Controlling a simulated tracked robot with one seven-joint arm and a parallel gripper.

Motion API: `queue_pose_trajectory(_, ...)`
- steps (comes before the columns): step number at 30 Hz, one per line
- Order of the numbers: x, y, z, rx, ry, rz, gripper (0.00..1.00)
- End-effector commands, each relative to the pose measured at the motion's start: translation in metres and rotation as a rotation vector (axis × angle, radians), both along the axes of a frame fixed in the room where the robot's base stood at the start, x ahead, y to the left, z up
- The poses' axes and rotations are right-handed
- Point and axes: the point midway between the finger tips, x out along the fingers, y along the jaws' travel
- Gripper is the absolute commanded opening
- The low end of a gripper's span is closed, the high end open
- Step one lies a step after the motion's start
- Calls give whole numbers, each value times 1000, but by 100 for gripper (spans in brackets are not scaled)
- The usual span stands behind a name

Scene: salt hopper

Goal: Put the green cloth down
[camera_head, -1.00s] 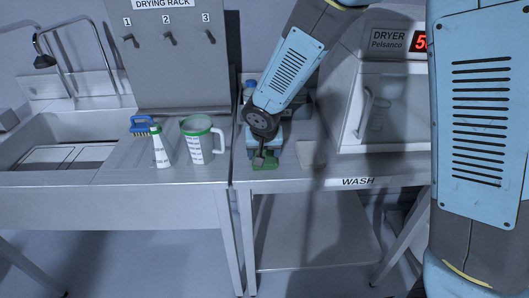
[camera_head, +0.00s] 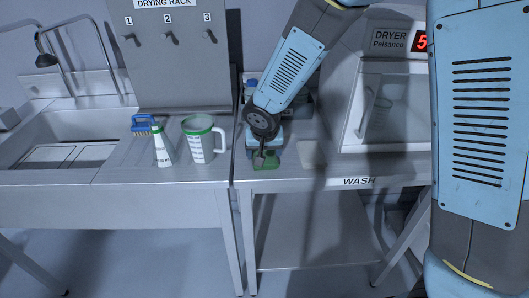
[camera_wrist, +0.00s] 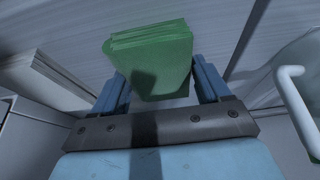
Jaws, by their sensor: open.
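The green cloth (camera_head: 264,161) lies at the front left of the wash table, below my gripper (camera_head: 262,150) in the head view. In the wrist view the folded cloth (camera_wrist: 150,58) sits between the two blue fingers of my gripper (camera_wrist: 165,85). The jaws are open, with a narrow gap visible beside the cloth on the right. The cloth seems to rest on the metal surface, though its underside is hidden.
A pale block (camera_head: 311,153) stands just right of the cloth. The jug with a green rim (camera_head: 200,140), a white spray bottle (camera_head: 161,148) and a blue brush (camera_head: 143,124) stand to the left. The dryer (camera_head: 385,105) is at the right.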

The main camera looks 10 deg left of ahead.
Motion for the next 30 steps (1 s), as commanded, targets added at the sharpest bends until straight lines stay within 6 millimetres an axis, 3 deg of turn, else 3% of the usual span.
queue_pose_trajectory(1,-2,-7,0,-12,7,-10,94)
queue_pose_trajectory(21,-37,-10,95,0,-1,-1,94)
queue_pose_trajectory(30,-44,-12,112,-1,0,-3,94)
